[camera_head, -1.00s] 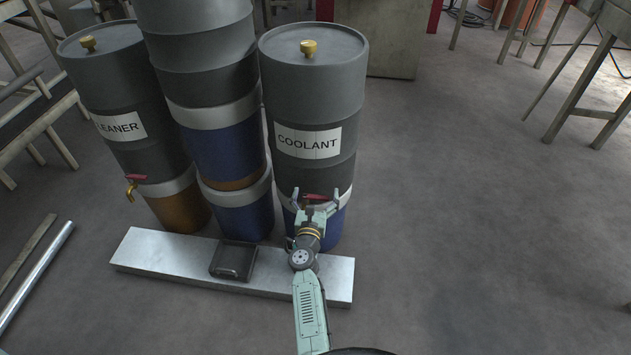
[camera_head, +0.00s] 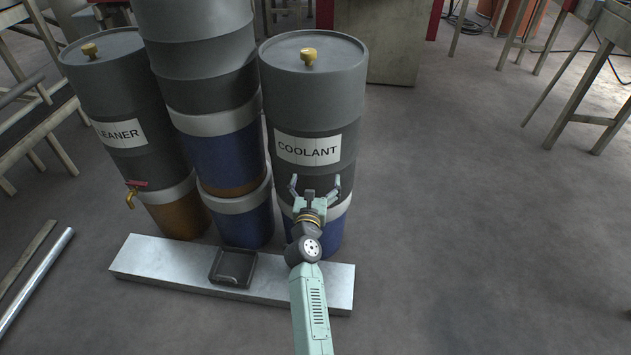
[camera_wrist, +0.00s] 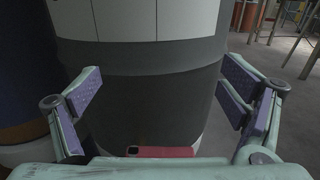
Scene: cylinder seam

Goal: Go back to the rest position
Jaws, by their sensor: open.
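My gripper (camera_head: 315,190) is open and empty in front of the lower part of the coolant drum (camera_head: 313,105). The drum is dark grey with a white COOLANT label and a blue base. In the wrist view my gripper's fingers (camera_wrist: 162,95) are spread wide, with the drum's grey side (camera_wrist: 150,95) beyond them. A red tap handle (camera_wrist: 161,151) shows at the bottom of that view, below the fingers. In the head view my gripper hides this tap.
The cleaner drum (camera_head: 115,75) with a brass tap (camera_head: 131,198) stands at left. Stacked drums (camera_head: 210,90) stand between. A metal slab (camera_head: 160,262) with a black tray (camera_head: 214,277) lies in front. The floor (camera_head: 470,220) at right is clear.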

